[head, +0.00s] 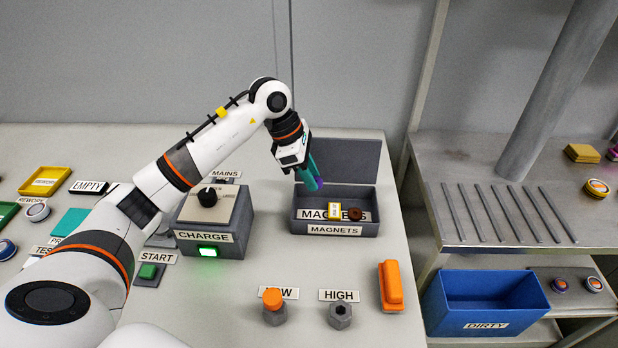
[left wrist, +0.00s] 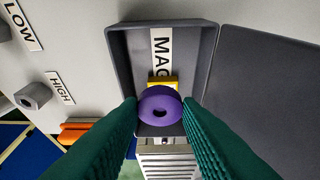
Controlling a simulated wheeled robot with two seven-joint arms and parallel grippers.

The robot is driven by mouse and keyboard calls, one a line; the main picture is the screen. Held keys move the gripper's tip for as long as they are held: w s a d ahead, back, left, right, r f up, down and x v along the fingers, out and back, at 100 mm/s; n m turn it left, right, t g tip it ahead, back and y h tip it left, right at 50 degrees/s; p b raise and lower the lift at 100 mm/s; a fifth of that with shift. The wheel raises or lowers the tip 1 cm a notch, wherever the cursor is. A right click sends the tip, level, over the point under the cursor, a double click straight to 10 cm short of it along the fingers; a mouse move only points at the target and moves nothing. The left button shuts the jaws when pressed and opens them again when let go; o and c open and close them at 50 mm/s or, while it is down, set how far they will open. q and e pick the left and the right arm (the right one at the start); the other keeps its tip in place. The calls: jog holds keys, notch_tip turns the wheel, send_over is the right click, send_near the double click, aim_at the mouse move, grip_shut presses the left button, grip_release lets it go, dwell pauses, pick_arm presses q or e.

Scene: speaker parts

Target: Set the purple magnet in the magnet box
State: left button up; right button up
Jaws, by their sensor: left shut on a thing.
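In the head view the gripper (head: 311,180) points down over the back left part of the magnet box, and only a sliver of the purple magnet (head: 319,184) shows. The grey magnet box (head: 335,229) is labelled MAGNETS and its lid (head: 345,160) stands open at the back. My right gripper is not in view.
The charger (head: 215,215) with a black knob and a lit green lamp stands left of the box. An orange-topped post (head: 273,300), a grey nut-shaped post (head: 341,314) and an orange block (head: 391,286) are in front. A blue DIRTY bin (head: 487,299) is at the right.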

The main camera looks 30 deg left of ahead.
pick_arm(q)
jog(key=shift+w+a, duration=0.1)
jog(key=shift+w, duration=0.05)
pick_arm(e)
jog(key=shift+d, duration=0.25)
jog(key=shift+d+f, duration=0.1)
